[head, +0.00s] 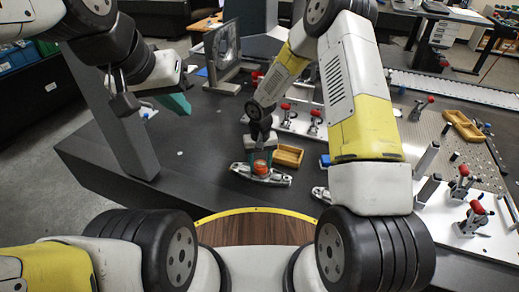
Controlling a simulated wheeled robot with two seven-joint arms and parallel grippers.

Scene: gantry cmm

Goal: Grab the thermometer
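I cannot make out a thermometer for certain in the head view. My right gripper (261,153) points down over a grey metal part (277,179) that lies on the dark table. A small orange piece (261,168) shows at the middle of that part, right under the gripper. The fingertips are small and partly hidden, so I cannot tell whether they touch or hold it. My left gripper (152,103) is raised over the left of the table, with a teal piece at its right side. Nothing is visibly held there.
A wooden tray (289,156) lies just right of the metal part, with a blue item (325,161) beyond it. Red-handled clamps (476,208) stand on the right plates. A grey column (120,125) stands at left. The dark table left of the metal part is mostly clear.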

